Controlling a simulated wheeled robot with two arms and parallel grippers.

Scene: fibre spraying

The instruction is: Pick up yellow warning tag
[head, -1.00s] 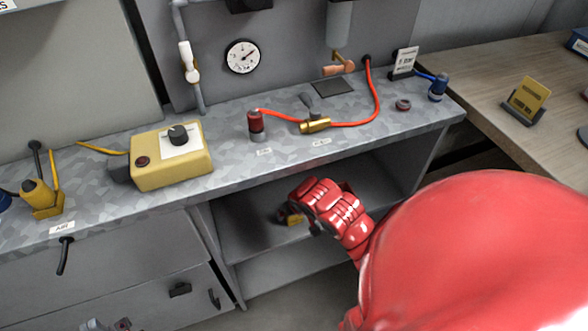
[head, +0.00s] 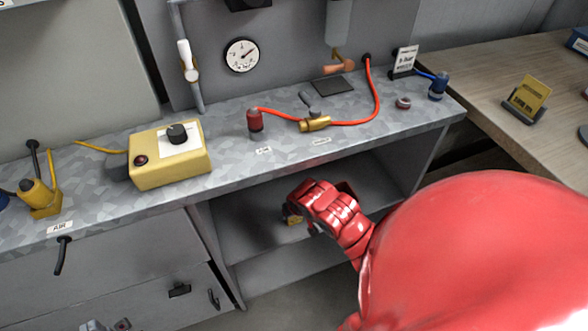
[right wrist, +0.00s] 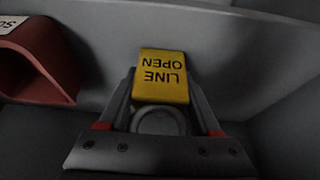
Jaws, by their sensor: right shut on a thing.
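The yellow warning tag (right wrist: 162,75), printed "LINE OPEN", shows upside down in the right wrist view. It is between the two fingers of my right gripper (right wrist: 162,100), which is shut on it, with a round grey part just below it. In the head view a small bit of the yellow tag (head: 293,214) shows at the left of my red right hand, inside the open shelf under the bench; the hand hides most of it.
The shelf (head: 245,205) is enclosed by side walls and the bench top. A red holder (right wrist: 38,60) with a white label stands at the left in the right wrist view. On the bench are a yellow control box (head: 170,165) and a red hose (head: 372,95). Another yellow card (head: 529,95) stands on the wooden desk.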

